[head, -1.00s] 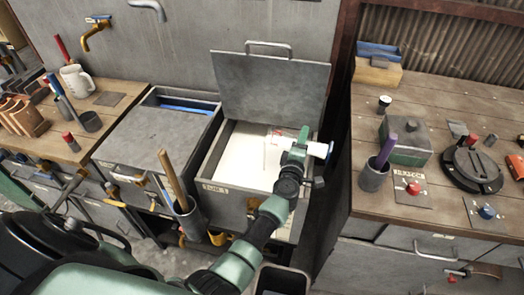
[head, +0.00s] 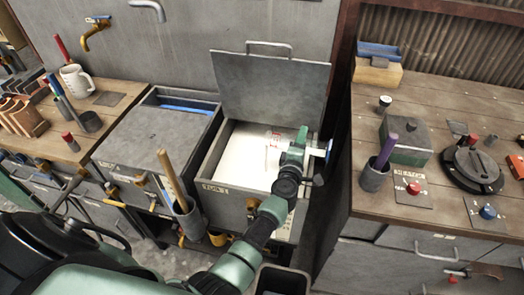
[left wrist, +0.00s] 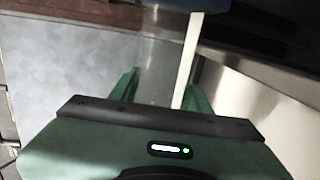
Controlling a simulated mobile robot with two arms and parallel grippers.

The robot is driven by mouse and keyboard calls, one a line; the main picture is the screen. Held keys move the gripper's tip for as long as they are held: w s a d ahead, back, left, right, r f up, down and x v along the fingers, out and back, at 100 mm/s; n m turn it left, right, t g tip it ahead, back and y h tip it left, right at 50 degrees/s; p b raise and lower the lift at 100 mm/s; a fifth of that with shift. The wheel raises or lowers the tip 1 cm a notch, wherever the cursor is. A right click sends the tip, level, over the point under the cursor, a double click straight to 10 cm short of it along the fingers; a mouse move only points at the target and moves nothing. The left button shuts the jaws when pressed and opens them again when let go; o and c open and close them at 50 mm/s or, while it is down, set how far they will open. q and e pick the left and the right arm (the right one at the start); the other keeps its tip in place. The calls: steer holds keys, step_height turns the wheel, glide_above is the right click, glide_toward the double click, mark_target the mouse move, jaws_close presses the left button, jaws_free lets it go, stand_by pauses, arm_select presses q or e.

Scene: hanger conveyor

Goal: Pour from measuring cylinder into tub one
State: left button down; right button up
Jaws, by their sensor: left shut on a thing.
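My left gripper (head: 297,147) is shut on the clear measuring cylinder (head: 273,142) and holds it over the right side of tub one (head: 222,189). The cylinder lies about level, its red-marked end to the left above the tub and its blue base (head: 329,151) to the right. In the left wrist view the clear cylinder (left wrist: 160,65) sits between the gripper fingers (left wrist: 160,92), with a white strip, seemingly liquid, along one side. Tub one is open and holds white contents. I cannot make out a falling stream. My right gripper is not in view.
The tub's raised lid (head: 270,95) stands behind the opening. A closed grey tub (head: 155,140) is to the left. A holder with sticks (head: 188,222) stands in front. The right bench (head: 440,105) carries a cup, a green box and control knobs.

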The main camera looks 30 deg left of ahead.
arm_select(q)
steer(key=shift+r, duration=0.2)
stand_by(0.3)
steer(key=shift+a+r+n+p, duration=0.2)
steer(key=shift+r+n+p, duration=0.2)
steer(key=shift+n+p, duration=0.1)
steer(key=m+p, duration=0.1)
steer(key=r+m+p, duration=0.1)
steer(key=shift+d+m, duration=0.2)
steer(key=shift+m, duration=0.1)
steer(key=shift+d+r+m+p, duration=0.1)
steer(key=shift+m+p, duration=0.4)
steer(key=shift+m, duration=0.5)
